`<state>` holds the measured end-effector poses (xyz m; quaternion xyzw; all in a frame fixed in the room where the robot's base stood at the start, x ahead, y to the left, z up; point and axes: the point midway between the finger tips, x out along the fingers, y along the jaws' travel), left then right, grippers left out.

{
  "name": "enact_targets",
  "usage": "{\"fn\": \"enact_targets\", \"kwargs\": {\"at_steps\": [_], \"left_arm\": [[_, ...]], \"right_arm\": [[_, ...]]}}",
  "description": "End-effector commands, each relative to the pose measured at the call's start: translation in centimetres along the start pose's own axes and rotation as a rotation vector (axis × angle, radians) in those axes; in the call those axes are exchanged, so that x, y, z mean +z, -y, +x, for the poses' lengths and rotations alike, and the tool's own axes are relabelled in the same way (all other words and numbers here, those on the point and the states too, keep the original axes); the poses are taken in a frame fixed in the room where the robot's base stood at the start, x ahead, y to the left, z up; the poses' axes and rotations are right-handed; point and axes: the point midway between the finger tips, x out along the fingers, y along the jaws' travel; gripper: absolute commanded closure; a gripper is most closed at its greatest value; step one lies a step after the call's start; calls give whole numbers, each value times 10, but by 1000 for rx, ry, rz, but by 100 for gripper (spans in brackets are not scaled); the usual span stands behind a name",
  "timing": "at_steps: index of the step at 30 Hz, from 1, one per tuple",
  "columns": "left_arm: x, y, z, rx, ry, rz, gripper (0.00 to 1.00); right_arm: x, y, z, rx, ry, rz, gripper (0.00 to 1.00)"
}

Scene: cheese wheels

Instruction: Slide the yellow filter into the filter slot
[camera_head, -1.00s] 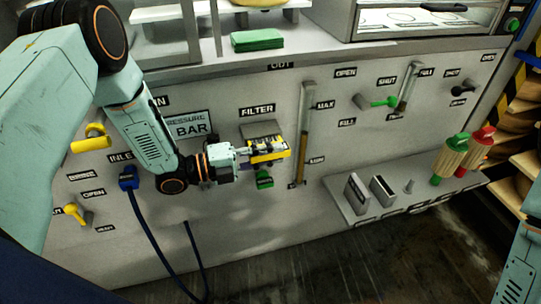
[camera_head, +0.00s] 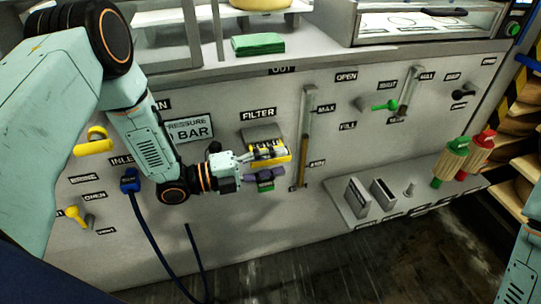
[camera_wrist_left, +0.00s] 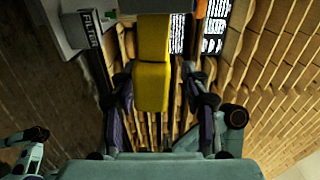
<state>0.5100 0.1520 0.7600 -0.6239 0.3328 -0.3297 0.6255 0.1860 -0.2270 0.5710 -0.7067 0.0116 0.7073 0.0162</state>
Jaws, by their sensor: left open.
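The yellow filter (camera_head: 271,151) is a block with a black-and-white label, at the grey filter slot (camera_head: 262,132) under the FILTER sign on the panel. How deep it sits in the slot I cannot tell. My left gripper (camera_head: 259,166) is open beside the filter, with a purple finger below it. In the left wrist view the filter (camera_wrist_left: 153,70) stands between the spread fingers of the left gripper (camera_wrist_left: 159,85), with gaps on both sides. The right arm shows at the lower right edge; its gripper is out of view.
A green part (camera_head: 265,187) sits just below the filter, partly covered by a finger. A blue plug (camera_head: 130,180) with a hose is to the left. A vertical gauge (camera_head: 304,137) is to the right. A ledge (camera_head: 390,210) sticks out at the lower right.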

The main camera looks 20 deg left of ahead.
Motion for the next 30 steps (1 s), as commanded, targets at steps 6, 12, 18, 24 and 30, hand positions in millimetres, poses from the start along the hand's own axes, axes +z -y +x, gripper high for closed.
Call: {"fn": "enact_targets", "kwargs": {"at_steps": [6, 12, 18, 24, 30], "left_arm": [[-5, -1, 0, -2, 3, 5, 54], [23, -2, 0, -1, 2, 4, 54], [-9, 1, 0, 2, -2, -4, 54], [-35, -1, 0, 2, -3, -4, 54], [-65, -1, 1, 2, -4, -3, 54]], "right_arm": [[0, 0, 7, 0, 0, 0, 60], [0, 0, 16, 0, 0, 0, 60], [0, 0, 7, 0, 0, 0, 60], [0, 0, 11, 0, 0, 0, 60], [0, 0, 9, 0, 0, 0, 60]]}}
